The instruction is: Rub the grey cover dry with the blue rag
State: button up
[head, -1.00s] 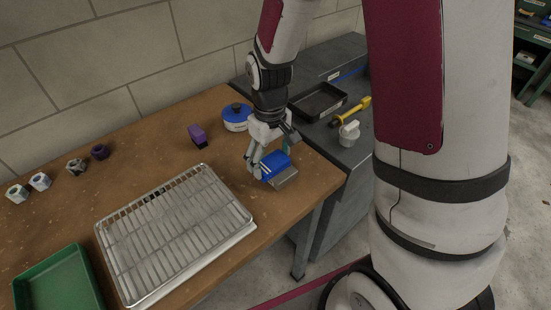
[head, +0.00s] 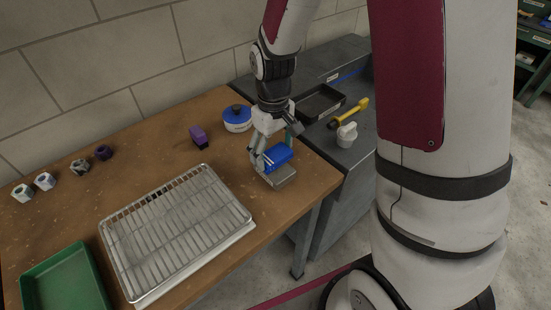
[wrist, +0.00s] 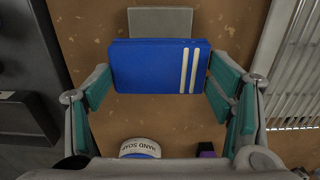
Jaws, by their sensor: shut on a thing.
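The blue rag (wrist: 150,66), a folded block with two white stripes, is between the green-padded fingers of my gripper (wrist: 160,84) in the wrist view. In the head view my gripper (head: 273,152) is shut on the rag (head: 279,156), low over the brown table. The grey cover (head: 281,178) is a small flat plate under the rag's front edge. Its far part also shows beyond the rag in the wrist view (wrist: 160,21). The rest of the cover is hidden by the rag. I cannot tell whether rag and cover touch.
A wire rack on a tray (head: 246,228) lies left of the gripper. A green tray (head: 65,285) is front left. A grey bench (head: 330,145) with a black tray (head: 320,101) adjoins on the right.

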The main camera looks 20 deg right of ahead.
jog(key=shift+r+p, duration=1.25)
jog(key=shift+r, duration=1.2)
